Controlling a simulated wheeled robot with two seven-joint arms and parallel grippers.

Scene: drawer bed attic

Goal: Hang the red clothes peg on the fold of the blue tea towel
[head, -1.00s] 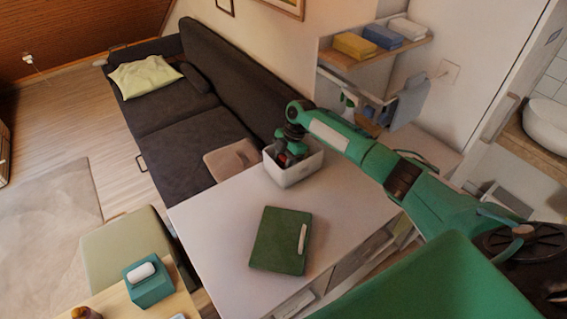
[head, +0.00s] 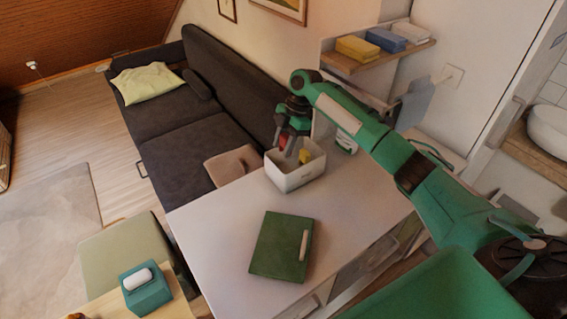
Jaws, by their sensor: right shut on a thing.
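My right gripper (head: 291,148) is just above the back left part of a white bin (head: 298,176). It is shut on a small red thing, which looks like the red clothes peg (head: 283,138); the gripper hides part of it. A blue-grey cloth (head: 414,104) hangs below the wall shelf, partly behind my right arm. A folded blue cloth (head: 386,40) lies on that shelf. I cannot tell for certain which is the blue tea towel. My left gripper is not in view.
A yellow thing (head: 305,157) shows in the bin. A folded yellow cloth (head: 357,49) and a white one (head: 410,31) flank the blue one on the shelf (head: 345,64). A green book-like thing (head: 281,246) lies on the white tabletop (head: 225,223), otherwise largely clear.

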